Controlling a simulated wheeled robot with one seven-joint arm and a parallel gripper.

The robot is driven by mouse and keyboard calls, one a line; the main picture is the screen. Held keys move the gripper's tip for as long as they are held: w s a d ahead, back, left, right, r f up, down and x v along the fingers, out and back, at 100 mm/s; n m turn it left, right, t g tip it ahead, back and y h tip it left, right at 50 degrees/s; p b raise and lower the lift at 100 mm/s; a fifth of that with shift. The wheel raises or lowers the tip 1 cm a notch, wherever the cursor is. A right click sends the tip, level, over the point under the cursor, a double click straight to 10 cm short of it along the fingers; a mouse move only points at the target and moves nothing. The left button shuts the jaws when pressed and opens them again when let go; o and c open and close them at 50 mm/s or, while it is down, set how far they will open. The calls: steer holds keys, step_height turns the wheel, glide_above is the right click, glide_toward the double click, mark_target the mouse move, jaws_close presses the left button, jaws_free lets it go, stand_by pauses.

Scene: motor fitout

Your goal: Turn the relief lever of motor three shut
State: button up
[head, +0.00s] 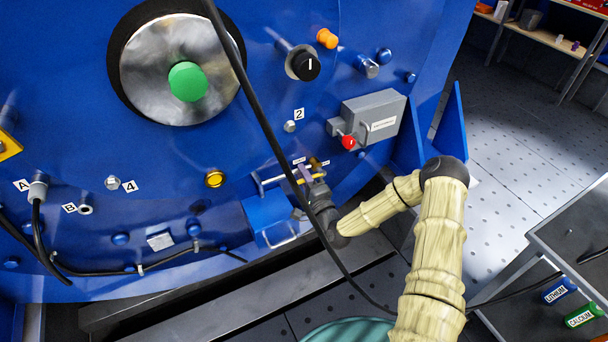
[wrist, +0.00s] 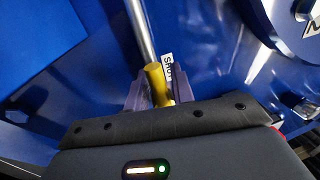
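In the head view, the relief lever is a metal rod with a yellow grip (head: 291,181), low on the blue panel above a blue box with a handle. Two small labels sit just above it; I cannot read them here. My gripper (head: 304,176) is at the lever, its purple fingers around the yellow grip. In the wrist view, the yellow grip (wrist: 157,84) lies between my two purple fingers (wrist: 160,95), with the rod running up and away. A white label reading "SHUT" (wrist: 168,68) shows beside the grip. Whether both fingers press on it is unclear.
A black cable (head: 262,120) hangs diagonally across the panel, passing close to my gripper. A grey box with a red-knobbed lever (head: 372,117) is up and right. The blue box (head: 268,217) is just below. A dark ledge (head: 220,290) runs beneath the panel.

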steer(key=shift+o, duration=0.6)
steer(key=shift+s+d, duration=0.25)
steer(key=shift+s, duration=0.2)
steer(key=p+v, duration=0.3)
steer(key=v, duration=1.3)
steer(key=shift+s, duration=0.15)
steer(key=shift+a+f, duration=0.1)
steer(key=shift+f, duration=0.05)
